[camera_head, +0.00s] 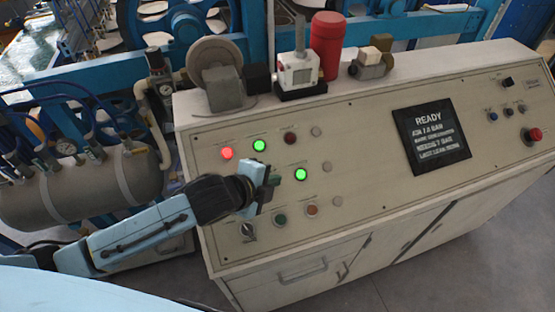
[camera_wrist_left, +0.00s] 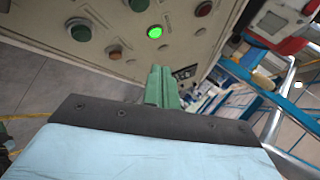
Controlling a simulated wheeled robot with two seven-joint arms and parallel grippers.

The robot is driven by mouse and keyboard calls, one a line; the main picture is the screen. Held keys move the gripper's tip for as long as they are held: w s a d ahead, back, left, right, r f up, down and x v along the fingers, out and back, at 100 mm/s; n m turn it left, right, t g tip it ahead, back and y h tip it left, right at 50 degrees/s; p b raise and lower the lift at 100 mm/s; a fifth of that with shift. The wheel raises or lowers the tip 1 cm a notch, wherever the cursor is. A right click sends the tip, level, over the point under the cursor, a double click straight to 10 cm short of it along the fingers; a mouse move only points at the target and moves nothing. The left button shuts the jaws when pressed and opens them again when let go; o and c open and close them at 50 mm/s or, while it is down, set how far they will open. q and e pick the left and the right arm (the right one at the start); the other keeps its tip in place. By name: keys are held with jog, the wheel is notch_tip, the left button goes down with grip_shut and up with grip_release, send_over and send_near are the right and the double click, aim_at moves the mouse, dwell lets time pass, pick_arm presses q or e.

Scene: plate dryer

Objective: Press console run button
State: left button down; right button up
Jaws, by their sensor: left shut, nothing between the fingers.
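The beige console (camera_head: 370,130) fills the middle and right of the head view. Its left panel carries an unlit green push button (camera_head: 280,220), which also shows in the wrist view (camera_wrist_left: 79,30). An orange-red button (camera_head: 312,210) sits beside it, and a black selector knob (camera_head: 247,230) is to its left. The labels are too small to read, so I cannot tell which is the run button. My left gripper (camera_head: 272,181) is shut and empty over the panel, above the green button in the picture. Its fingers (camera_wrist_left: 163,86) appear clear of the buttons in the wrist view.
Lit red (camera_head: 227,153) and green (camera_head: 260,145) lamps, and another lit green lamp (camera_head: 300,174), are near the gripper. The screen (camera_head: 431,140) reads READY. A red mushroom button (camera_head: 532,134) is at far right. A gauge and red cylinder (camera_head: 327,45) stand along the console's back.

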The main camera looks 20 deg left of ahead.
pick_arm(q)
jog(key=shift+m, duration=0.5)
jog(key=w+f+b, duration=0.1)
jog(key=b, duration=0.1)
jog(key=w+a+f+b, duration=0.1)
jog(key=f+b, duration=0.2)
jog(key=b, duration=0.2)
jog(key=shift+w+a+f, duration=0.3)
jog(key=shift+w, duration=0.1)
jog(key=shift+w+a+f+b, duration=0.2)
jog(key=shift+w+f, duration=0.1)
jog(key=shift+f, duration=0.15)
jog(key=shift+w+a+f+b, duration=0.15)
jog(key=shift+w+f, duration=0.1)
jog(key=shift+f, duration=0.2)
pick_arm(e)
notch_tip(320, 180, down, 8)
jog(key=s, duration=0.1)
jog(key=shift+s+r, duration=0.15)
jog(key=shift+s, duration=0.1)
jog(key=shift+w, duration=0.15)
pick_arm(q)
jog(key=shift+w+f, duration=0.1)
jog(key=shift+f, duration=0.1)
jog(key=shift+w+a+f, duration=0.1)
jog(key=shift+f, duration=0.15)
